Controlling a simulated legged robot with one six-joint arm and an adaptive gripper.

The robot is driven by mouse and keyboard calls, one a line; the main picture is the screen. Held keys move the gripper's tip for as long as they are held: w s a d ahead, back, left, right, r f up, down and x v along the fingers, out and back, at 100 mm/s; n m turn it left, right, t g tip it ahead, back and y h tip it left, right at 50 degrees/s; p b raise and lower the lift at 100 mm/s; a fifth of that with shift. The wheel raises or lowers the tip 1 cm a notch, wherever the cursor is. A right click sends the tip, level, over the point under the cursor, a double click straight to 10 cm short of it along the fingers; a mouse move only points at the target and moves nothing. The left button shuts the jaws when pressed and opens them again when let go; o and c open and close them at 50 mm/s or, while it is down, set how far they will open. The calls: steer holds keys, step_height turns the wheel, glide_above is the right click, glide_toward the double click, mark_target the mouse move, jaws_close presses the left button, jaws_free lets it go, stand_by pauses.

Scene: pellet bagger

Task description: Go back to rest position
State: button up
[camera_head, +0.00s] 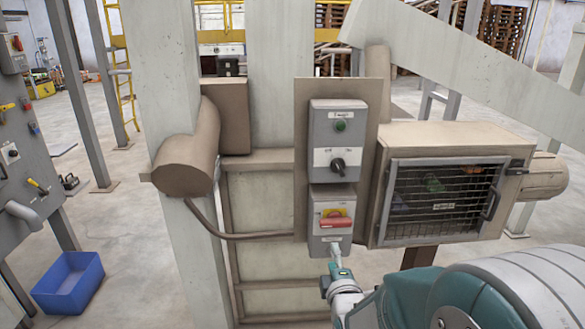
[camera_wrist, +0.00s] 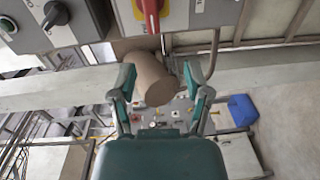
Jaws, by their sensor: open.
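My gripper (camera_wrist: 160,80) is open and empty in the wrist view, its two teal fingers apart with a brown cylinder seen beyond them. In the head view, my gripper (camera_head: 337,258) is small, at the end of my teal and white arm, just in front of the lower edge of the control boxes. The upper grey box (camera_head: 339,140) has a green button and a black knob. The lower grey box (camera_head: 332,215) has a red handle (camera_head: 335,222) on a yellow plate. In the wrist view, the red handle (camera_wrist: 151,14) is at the top edge, beyond the fingers.
A mesh-fronted cabinet (camera_head: 445,200) stands right of the boxes, close above my arm. Pale steel posts (camera_head: 165,90) and a brown cylinder (camera_head: 190,160) are to the left. A blue bin (camera_head: 68,283) is on the floor at left. Open floor shows between the left panel and posts.

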steer(key=s+d+r+m+g, duration=0.1)
steer(key=s+m+g, duration=0.5)
steer(key=s, duration=0.6)
steer(key=s+d+r+m+g, duration=0.1)
steer(key=s+r+m+g, duration=0.3)
steer(key=s+m, duration=0.7)
steer(key=shift+s+d+r+g, duration=0.2)
steer(key=shift+s+d+g, duration=0.1)
steer(key=shift+s+g, duration=0.55)
steer(key=shift+w+d+m, duration=0.1)
steer(key=shift+d+m, duration=0.05)
steer(key=shift+m, duration=0.15)
